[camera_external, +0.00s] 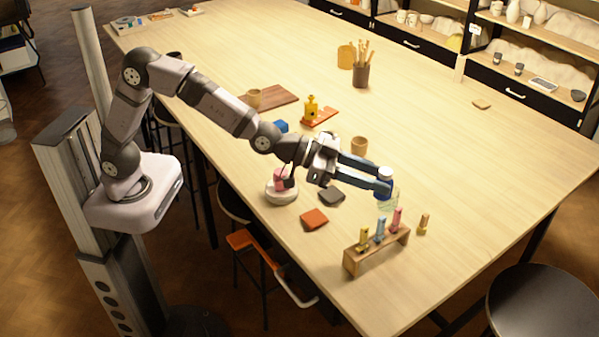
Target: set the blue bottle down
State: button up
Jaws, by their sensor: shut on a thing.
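My gripper (378,178) is shut on the blue bottle (386,174), which has a pale top and stands about upright between the fingertips. The bottle is over the right part of the table, behind the wooden rack. A clear greenish glass shape (388,206) shows directly below the blue part. I cannot tell if it is the bottle's lower part or a separate vessel, nor whether it touches the table (450,190). The fingers hide part of the bottle.
A wooden rack (358,262) with yellow, blue and pink vials stands in front.

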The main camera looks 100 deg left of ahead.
jog(key=w+d+f, duration=0.1)
jog(key=d+f, duration=0.1)
jog(key=d, duration=0.6)
jog(key=w+d+f, duration=0.1)
jog(key=d+f, duration=0.1)
jog(key=d, duration=0.6)
jog(key=shift+h, duration=0.3)
jog(key=shift+s+d+f, duration=0.1)
jog(key=shift+f, duration=6.3)
jog(key=shift+f, duration=0.1)
jog(key=shift+f, duration=0.15)
jog(key=o, duration=1.1)
